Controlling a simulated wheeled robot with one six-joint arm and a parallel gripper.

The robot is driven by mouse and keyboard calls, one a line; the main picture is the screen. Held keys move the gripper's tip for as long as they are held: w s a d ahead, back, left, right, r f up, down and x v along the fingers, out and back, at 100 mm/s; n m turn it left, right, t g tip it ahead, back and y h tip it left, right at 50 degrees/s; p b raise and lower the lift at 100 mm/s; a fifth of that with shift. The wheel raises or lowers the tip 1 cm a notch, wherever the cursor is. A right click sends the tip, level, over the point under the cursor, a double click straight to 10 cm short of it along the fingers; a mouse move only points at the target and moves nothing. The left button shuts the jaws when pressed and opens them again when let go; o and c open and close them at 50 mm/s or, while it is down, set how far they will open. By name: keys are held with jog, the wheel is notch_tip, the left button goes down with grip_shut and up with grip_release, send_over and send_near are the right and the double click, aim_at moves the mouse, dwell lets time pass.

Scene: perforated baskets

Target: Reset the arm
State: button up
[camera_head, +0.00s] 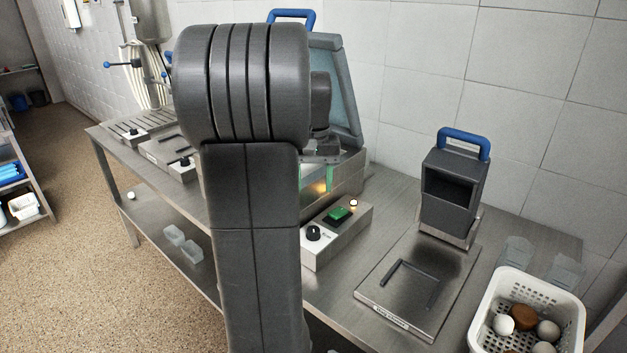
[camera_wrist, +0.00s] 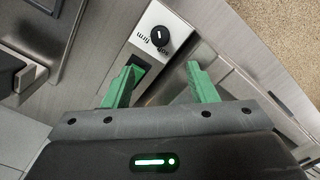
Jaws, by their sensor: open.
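My gripper (camera_wrist: 160,84) is open, with its two green fingers apart and nothing between them in the wrist view. In the head view my dark arm stands large in the middle and hides most of the gripper; part of it (camera_head: 328,178) shows just right of the arm, in front of the machine with the raised clear lid (camera_head: 338,95). In the wrist view the fingers point toward a control panel with a black knob (camera_wrist: 160,36). The same panel, with its knob (camera_head: 313,233) and green button (camera_head: 338,214), shows below the gripper in the head view.
A steel table (camera_head: 395,205) runs along the tiled wall. A dark device with a blue handle (camera_head: 455,185) and a flat plate (camera_head: 385,300) are on the right. A white perforated basket (camera_head: 570,320) holds several egg-like things. Floor (camera_head: 90,200) is open at left.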

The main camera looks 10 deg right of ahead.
aim_at(314, 229)
dwell(0.3)
notch_tip(314, 229, down, 14)
jog(key=shift+r, duration=0.1)
dwell(0.5)
